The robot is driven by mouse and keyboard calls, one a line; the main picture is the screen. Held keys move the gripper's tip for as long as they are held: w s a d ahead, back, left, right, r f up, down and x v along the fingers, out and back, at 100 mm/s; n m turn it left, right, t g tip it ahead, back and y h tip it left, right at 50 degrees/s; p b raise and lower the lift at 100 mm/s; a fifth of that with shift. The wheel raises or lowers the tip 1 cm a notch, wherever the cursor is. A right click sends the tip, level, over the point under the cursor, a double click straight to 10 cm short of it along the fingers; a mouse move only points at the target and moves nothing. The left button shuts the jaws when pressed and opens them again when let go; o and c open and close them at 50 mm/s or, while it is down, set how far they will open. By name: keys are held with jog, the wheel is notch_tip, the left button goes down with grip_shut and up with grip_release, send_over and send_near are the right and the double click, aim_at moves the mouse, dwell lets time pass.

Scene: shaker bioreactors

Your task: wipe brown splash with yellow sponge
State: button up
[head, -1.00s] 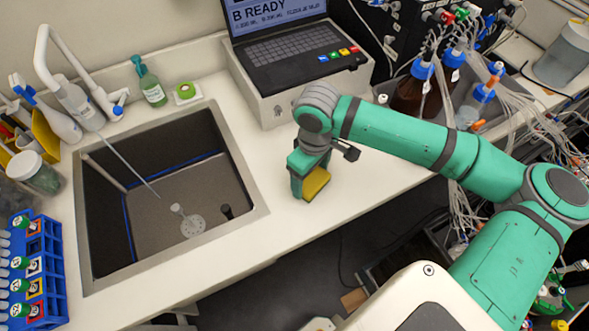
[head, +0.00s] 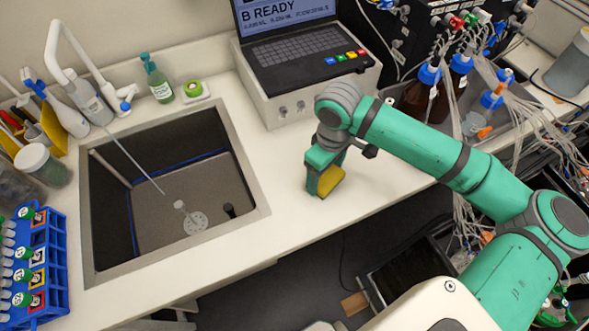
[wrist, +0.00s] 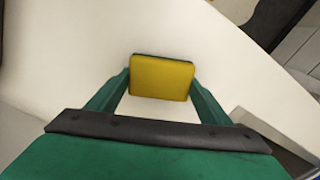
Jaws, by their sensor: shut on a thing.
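My gripper (head: 323,181) is shut on the yellow sponge (head: 331,180), just above or on the white counter to the right of the sink; I cannot tell whether the sponge touches the counter. In the wrist view the sponge (wrist: 162,78) sits between the two green fingertips, its yellow face toward the camera and a dark green layer along its far edge. I see no brown splash in either view; the arm and sponge hide part of the counter.
The sink (head: 262,205) lies open to the left. A laptop on a pale box (head: 300,100) stands behind my gripper, and tubed bottles (head: 418,95) stand at the back right. A blue tube rack (head: 60,270) is at far left. The counter's front edge is close to the sponge.

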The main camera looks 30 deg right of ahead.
jog(key=shift+w+a, duration=0.15)
jog(key=shift+a, duration=1.35)
jog(key=shift+w+a, duration=0.25)
jog(key=shift+a, duration=1.4)
jog(key=shift+w+a, duration=0.2)
jog(key=shift+a, duration=1.45)
jog(key=shift+w+r, duration=0.1)
jog(key=shift+r, duration=0.3)
notch_tip(320, 180, up, 7)
jog(key=shift+r, duration=0.2)
jog(key=shift+d+f, duration=0.1)
